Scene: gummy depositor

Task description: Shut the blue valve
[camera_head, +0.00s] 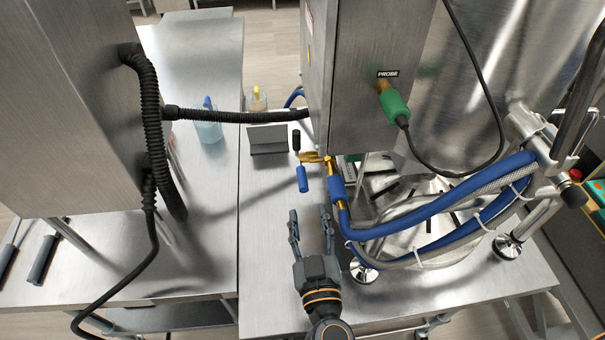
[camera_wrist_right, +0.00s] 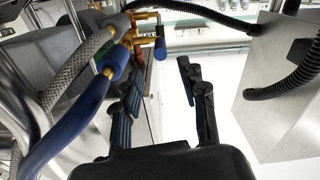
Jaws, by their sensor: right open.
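The blue valve handle (camera_head: 303,179) hangs from a brass valve (camera_head: 315,157) on the front of the steel machine, pointing toward me in the head view. In the right wrist view the blue handle (camera_wrist_right: 160,44) shows near the top, on the brass fittings (camera_wrist_right: 130,38). A black handle (camera_head: 296,140) sits on the brass just behind it. My right gripper (camera_head: 310,212) is open and empty, in front of the blue handle and apart from it. Its two fingers point toward the valve; they also show in the right wrist view (camera_wrist_right: 160,85). My left gripper is not in view.
Blue hoses (camera_head: 430,208) and a braided hose run right from the valve, close beside my right gripper. A steel box with a green probe plug (camera_head: 394,103) stands above. The table left of my gripper is clear.

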